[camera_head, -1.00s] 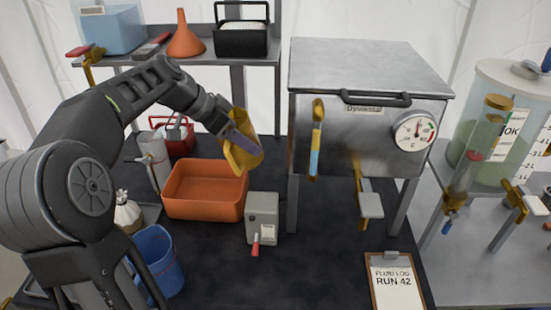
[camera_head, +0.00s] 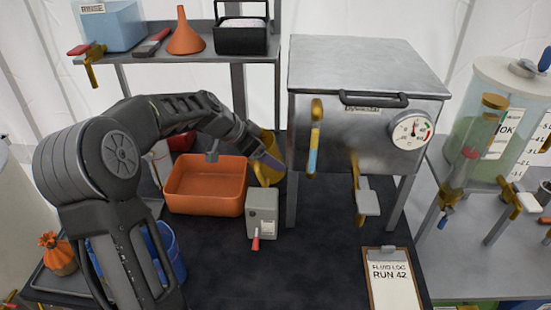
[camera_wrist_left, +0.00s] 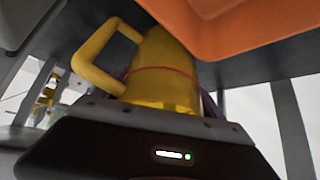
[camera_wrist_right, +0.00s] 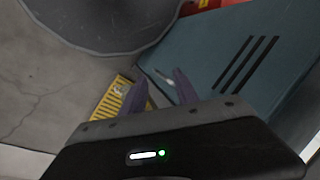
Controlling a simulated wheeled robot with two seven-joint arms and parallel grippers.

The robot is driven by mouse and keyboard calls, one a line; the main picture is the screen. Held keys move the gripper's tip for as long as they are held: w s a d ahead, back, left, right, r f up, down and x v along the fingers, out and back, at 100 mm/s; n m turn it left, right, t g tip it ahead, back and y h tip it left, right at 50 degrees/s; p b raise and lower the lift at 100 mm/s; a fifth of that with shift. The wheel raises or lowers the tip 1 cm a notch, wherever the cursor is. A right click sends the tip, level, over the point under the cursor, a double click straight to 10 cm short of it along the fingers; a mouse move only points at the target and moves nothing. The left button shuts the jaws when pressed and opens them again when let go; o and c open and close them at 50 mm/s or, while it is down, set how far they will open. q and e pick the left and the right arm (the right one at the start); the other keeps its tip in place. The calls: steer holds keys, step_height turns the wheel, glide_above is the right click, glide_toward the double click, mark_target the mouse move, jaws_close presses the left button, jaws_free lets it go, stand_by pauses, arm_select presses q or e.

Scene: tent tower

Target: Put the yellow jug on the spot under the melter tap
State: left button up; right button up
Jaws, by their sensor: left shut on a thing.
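The yellow jug (camera_head: 273,147) is in my left gripper (camera_head: 262,155), between the orange bin and the melter's left front leg. In the left wrist view the jug (camera_wrist_left: 165,75) fills the space beyond the gripper, its handle to the left. My left gripper is shut on the jug and partly hides it in the head view. The steel melter (camera_head: 365,130) stands right of the jug, with its brass tap (camera_head: 357,185) at the front. I cannot make out a marked spot under the tap. My right gripper (camera_wrist_right: 158,88) shows only in its wrist view, open and empty.
The orange bin (camera_head: 205,186) is left of the jug. A grey box with a red lever (camera_head: 262,214) stands just in front of it. A clipboard (camera_head: 394,280) lies at the front right.

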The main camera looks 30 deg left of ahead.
arm_select(q)
steer(key=shift+d+f, duration=0.1)
steer(key=shift+f, duration=0.3)
steer(key=w+g+p, duration=0.1)
steer(key=p, duration=0.1)
steer(key=w+d+g+y+p, duration=0.1)
steer(key=p, duration=0.1)
steer(key=shift+r+g+p, duration=0.3)
steer(key=shift+r, duration=0.05)
steer(key=shift+w+d+f+g+y+p, duration=0.1)
steer(key=shift+w+g+y+p, duration=0.1)
steer(key=shift+g+y+p, duration=0.15)
steer(key=shift+s+a+f, duration=0.15)
steer(key=shift+a+f, duration=0.05)
steer(key=shift+f, duration=0.9)
steer(key=shift+d, duration=0.1)
steer(key=shift+f, duration=0.15)
steer(key=o, duration=1.4)
